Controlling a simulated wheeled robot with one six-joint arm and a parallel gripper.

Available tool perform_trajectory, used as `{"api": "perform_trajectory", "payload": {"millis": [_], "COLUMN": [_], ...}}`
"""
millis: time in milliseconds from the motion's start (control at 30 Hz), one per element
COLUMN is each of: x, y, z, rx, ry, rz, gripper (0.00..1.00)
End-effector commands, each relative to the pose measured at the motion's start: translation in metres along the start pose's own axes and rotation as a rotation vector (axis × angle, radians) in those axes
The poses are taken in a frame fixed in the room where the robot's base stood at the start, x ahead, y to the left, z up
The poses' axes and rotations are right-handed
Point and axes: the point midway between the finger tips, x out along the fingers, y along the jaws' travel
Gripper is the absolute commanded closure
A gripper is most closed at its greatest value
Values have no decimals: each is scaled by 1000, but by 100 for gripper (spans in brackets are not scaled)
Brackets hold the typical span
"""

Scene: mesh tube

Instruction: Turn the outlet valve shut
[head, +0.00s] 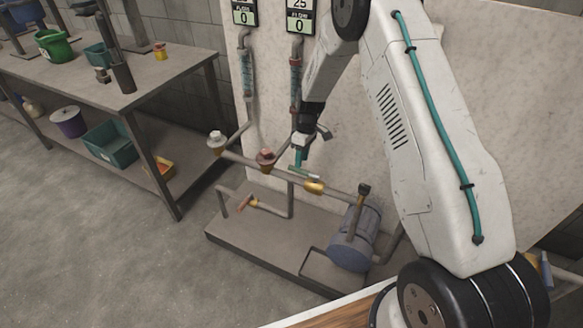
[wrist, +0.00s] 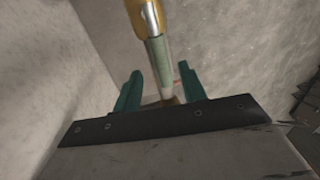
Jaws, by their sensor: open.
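A brass valve (head: 314,186) sits on the horizontal pipe in front of the pale panel, with a pale green lever handle (head: 303,173) reaching left from it. In the wrist view the brass body (wrist: 147,16) is at the top and the green handle (wrist: 158,58) points down between my fingers. My gripper (head: 299,160) is just above this handle in the head view. Its two teal fingers (wrist: 160,82) stand apart, one on each side of the handle. I cannot tell whether either finger touches it. No label shows which valve is the outlet.
A blue-grey motor or pump (head: 357,236) stands at the right. Two flow meters (head: 247,75) hang on the panel. A workbench (head: 100,90) with buckets is at the left; floor before it is clear.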

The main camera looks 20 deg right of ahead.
Motion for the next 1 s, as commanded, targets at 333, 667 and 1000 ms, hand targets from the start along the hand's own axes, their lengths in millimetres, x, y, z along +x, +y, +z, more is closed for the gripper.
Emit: {"api": "perform_trajectory", "payload": {"millis": [333, 667, 1000], "x": [35, 36, 36], "y": [-4, -4, -8], "z": [-4, -4, -8], "rx": [-6, -6, -17], "ry": [-1, -1, -3], "rz": [0, 0, 0], "gripper": [59, 84, 100]}}
